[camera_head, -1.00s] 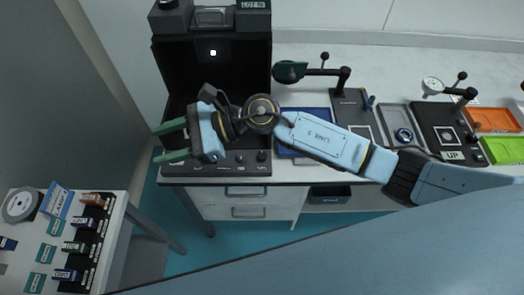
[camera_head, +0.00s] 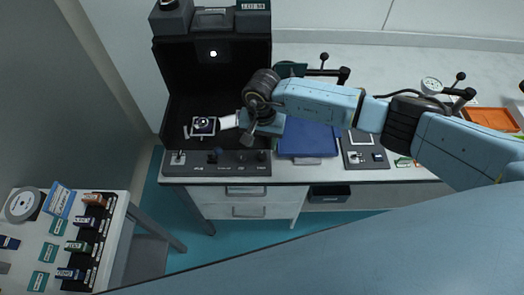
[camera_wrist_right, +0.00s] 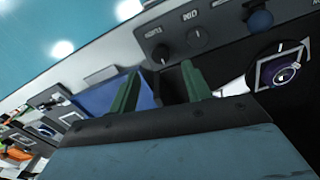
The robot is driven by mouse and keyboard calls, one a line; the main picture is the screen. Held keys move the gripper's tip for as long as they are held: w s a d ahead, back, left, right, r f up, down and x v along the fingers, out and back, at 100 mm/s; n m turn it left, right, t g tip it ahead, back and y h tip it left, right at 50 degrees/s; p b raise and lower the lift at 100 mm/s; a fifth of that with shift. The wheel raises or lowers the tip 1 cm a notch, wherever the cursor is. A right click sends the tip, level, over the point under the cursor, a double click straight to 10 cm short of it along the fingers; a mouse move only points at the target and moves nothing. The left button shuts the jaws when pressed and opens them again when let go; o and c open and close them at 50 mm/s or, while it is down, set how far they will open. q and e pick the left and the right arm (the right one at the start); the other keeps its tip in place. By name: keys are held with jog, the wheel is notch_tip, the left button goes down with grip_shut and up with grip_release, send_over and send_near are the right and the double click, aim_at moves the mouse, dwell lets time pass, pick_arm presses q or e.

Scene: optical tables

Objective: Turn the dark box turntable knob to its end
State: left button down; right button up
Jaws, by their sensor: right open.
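The dark box (camera_head: 190,80) stands open at the back left of the bench. Its front panel (camera_head: 225,167) carries several knobs, among them a blue knob (camera_head: 212,156), also in the right wrist view (camera_wrist_right: 260,20). Two dark knobs (camera_wrist_right: 195,36) (camera_wrist_right: 160,53) show nearer the fingers there; the small labels are hard to read, so I cannot tell which knob is the turntable's. The turntable (camera_head: 203,126) sits inside the box. My right gripper (camera_head: 262,128) is over the box's right front, behind the panel. Its green fingers (camera_wrist_right: 160,72) are apart and empty. My left gripper is out of view.
A blue tray (camera_head: 310,137) lies right of the box, close to my right gripper. A dark stand (camera_head: 325,70) rises behind it. A grey plate with small parts (camera_head: 363,155) lies further right. A side table (camera_head: 55,240) with labelled blocks is at lower left.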

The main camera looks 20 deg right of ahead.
aim_at(262, 155)
notch_tip(262, 155, down, 6)
jog(key=shift+f, duration=0.15)
dwell(0.3)
jog(key=c, duration=1)
